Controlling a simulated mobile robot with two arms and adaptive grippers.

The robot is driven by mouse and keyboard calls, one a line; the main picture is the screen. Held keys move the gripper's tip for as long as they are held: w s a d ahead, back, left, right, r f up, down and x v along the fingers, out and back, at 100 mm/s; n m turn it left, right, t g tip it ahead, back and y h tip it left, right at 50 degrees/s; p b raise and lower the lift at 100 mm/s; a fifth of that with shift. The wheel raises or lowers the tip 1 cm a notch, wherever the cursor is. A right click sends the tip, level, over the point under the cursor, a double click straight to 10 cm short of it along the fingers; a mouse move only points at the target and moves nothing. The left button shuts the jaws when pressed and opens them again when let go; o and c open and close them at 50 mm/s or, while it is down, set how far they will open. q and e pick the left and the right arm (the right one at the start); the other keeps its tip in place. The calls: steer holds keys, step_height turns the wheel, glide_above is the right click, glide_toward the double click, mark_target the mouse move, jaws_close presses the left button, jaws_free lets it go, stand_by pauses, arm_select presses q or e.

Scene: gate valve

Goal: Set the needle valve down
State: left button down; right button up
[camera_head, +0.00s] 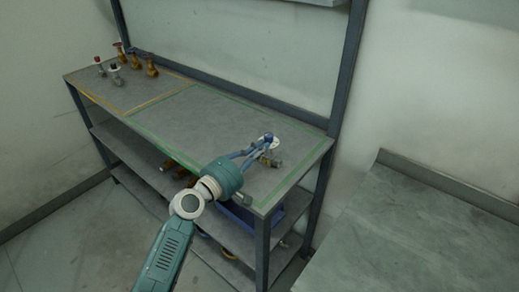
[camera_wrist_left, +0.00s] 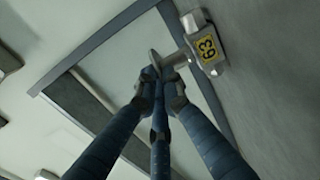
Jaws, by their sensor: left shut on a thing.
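The needle valve (camera_wrist_left: 207,49) is a small silver-grey body with a yellow number tag, seen in the left wrist view. In the head view it (camera_head: 272,161) is at the right end of the bench top, inside the green outline. My left gripper (camera_wrist_left: 160,84) has its blue fingers closed at the valve's stem and handle end. In the head view the left gripper (camera_head: 264,148) reaches over the bench from the front. The valve body is at or very near the bench surface; I cannot tell whether it touches. My right gripper is not in view.
The workbench (camera_head: 190,118) has a clear middle inside the green outline. Several brass and silver valves (camera_head: 134,62) stand at the far left, in and around a yellow outline. A blue bin (camera_head: 243,217) is on a shelf below. A grey counter (camera_head: 425,235) is at the right.

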arm_select(q)
steer(key=c, duration=1.9)
jaws_free()
steer(key=shift+f, duration=0.1)
steer(key=shift+r, duration=0.25)
steer(key=v, duration=0.3)
steer(key=b+v, duration=0.1)
steer(key=v, duration=0.6)
steer(key=shift+s+a+f, duration=0.2)
steer(key=shift+s+f, duration=0.05)
steer(key=shift+s, duration=0.1)
steer(key=shift+s+a+r+b, duration=0.15)
steer(key=shift+s+a+b, duration=0.2)
steer(key=shift+s, duration=0.15)
